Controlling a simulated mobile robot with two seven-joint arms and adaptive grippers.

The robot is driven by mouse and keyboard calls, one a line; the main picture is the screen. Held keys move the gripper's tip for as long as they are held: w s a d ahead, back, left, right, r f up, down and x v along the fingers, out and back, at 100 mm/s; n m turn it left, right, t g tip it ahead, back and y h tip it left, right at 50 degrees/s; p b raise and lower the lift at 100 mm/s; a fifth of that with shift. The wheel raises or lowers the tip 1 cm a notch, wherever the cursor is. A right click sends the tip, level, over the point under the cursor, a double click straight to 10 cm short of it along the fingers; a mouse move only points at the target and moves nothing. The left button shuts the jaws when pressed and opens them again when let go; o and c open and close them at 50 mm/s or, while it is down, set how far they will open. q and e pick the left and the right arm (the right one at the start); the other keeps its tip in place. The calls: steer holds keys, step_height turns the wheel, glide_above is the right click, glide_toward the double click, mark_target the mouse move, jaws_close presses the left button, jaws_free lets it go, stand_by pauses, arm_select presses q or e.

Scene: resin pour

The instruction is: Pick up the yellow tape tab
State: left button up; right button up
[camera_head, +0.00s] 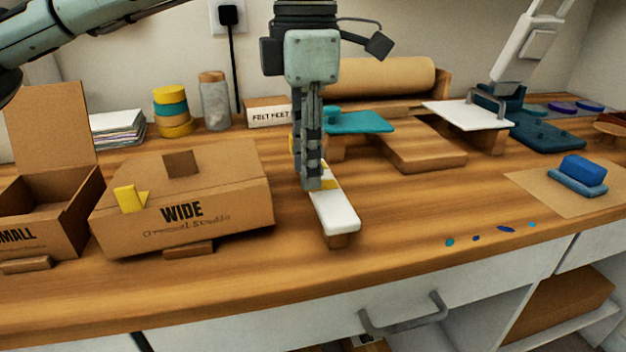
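A yellow tape tab (327,184) shows at the far part of a narrow white strip (336,214), which rests on a small wooden block. My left gripper (316,186) points down over it, with its fingertips at the yellow patch. The fingers overlap in this view and hide part of the tab, so I cannot tell whether they touch it or how far apart they are. Another yellow tab (131,199) sticks up at the front left of the closed box marked WIDE (230,190). My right gripper is not in view.
An open box marked SMALL (75,215) stands at the left. A teal-topped stand (360,122) and a wooden board (425,150) lie behind and right of the strip. A blue block (583,169) sits at the right. The front centre-right of the bench is mostly clear.

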arm_select(q)
steer(key=shift+f, duration=0.25)
steer(key=c, duration=0.4)
steer(key=shift+c, duration=0.2)
steer(key=shift+r, duration=0.15)
